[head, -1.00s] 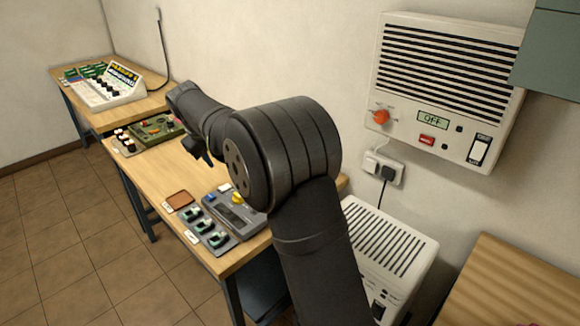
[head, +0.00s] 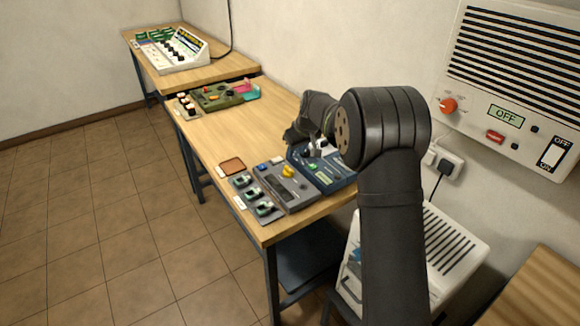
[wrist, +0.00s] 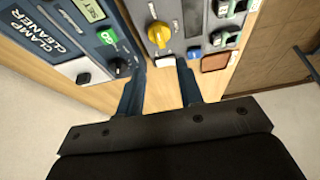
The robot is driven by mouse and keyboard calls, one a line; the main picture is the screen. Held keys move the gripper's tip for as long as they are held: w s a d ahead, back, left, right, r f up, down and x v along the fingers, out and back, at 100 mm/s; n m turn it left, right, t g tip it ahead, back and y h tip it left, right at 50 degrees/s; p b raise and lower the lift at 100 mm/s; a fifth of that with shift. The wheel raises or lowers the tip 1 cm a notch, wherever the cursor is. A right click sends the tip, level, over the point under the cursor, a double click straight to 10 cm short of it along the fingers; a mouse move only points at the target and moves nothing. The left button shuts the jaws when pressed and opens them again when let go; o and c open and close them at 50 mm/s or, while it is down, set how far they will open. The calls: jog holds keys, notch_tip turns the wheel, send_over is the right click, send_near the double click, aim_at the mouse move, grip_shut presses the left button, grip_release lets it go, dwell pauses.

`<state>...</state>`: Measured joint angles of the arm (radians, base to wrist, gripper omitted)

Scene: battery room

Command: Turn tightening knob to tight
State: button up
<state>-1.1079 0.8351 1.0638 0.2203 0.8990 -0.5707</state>
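A grey device (head: 290,190) with a yellow knob (head: 288,171) stands on the near bench. The yellow knob also shows in the wrist view (wrist: 159,34), just beyond my fingertips. A blue clamp cleaner (wrist: 60,45) beside it has a small display, a green button and a black knob (wrist: 122,66) near my left finger. No readable marking shows which knob is for tightening. My gripper (wrist: 161,68) is open and empty, its two fingers apart over the front edges of the devices. In the head view my wrist hangs over the blue device (head: 325,175).
A tray of green-and-black clamps (head: 258,200) and a brown pad (head: 231,166) lie left of the grey device. A green board (head: 225,95) sits farther back. Bare bench (head: 225,130) lies between. A wall charger (head: 510,80) reads OFF.

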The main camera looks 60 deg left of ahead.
aim_at(289, 169)
jog(key=x, duration=1)
jog(key=shift+f, duration=0.2)
grip_shut()
